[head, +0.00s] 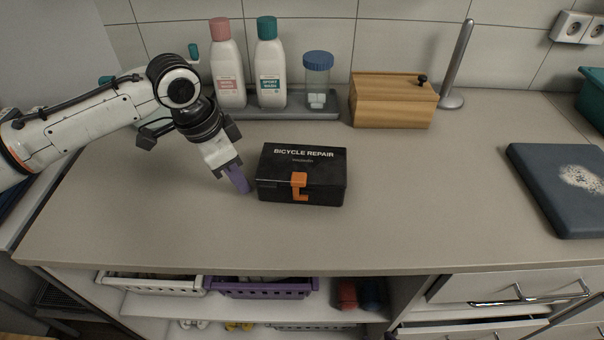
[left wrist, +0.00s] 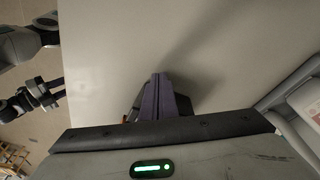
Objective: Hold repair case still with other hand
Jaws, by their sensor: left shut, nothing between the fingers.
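The repair case (head: 301,175) is a black box labelled "BICYCLE REPAIR" with an orange latch (head: 299,183) on its front. It sits flat on the counter with its lid closed. My left gripper (head: 238,180) is just left of the case, with purple fingers pointing down, shut and empty. Whether it touches the case is unclear. In the left wrist view the purple fingers (left wrist: 160,98) hide most of a dark shape behind them. My right gripper (left wrist: 47,94) shows small at the left of that view; its opening is unclear.
Behind the case stand two white bottles (head: 228,75) and a blue-lidded jar (head: 318,80) on a grey tray. A wooden box (head: 391,100) and a metal stand (head: 456,70) are at the back. A dark board (head: 565,205) lies right. The counter front is clear.

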